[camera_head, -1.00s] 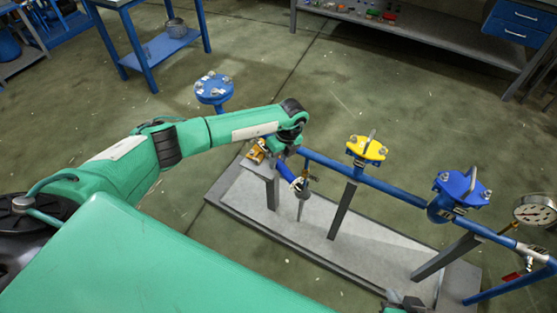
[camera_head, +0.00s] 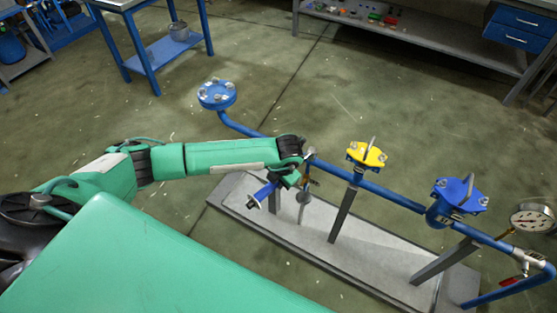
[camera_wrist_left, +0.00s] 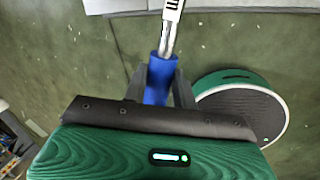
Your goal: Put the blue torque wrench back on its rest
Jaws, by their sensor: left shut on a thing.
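My left gripper (camera_head: 280,183) is shut on the blue torque wrench (camera_head: 265,194) near the left end of the pipe rig. The wrench is tilted and held in the air. In the left wrist view, the two dark fingers grip its blue handle (camera_wrist_left: 158,80), and its silver shaft (camera_wrist_left: 171,28) points away from the gripper. The wrench's rest cannot be made out; my left arm covers part of the rig's left end. My right gripper is not in view.
The blue pipe (camera_head: 395,195) carries a yellow flanged fitting (camera_head: 366,156), a blue flanged valve (camera_head: 457,198) and a gauge (camera_head: 532,218). A blue round flange (camera_head: 216,94) stands behind my arm. The grey base plate (camera_head: 330,245) has bare room. A blue table (camera_head: 160,52) stands at the back left.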

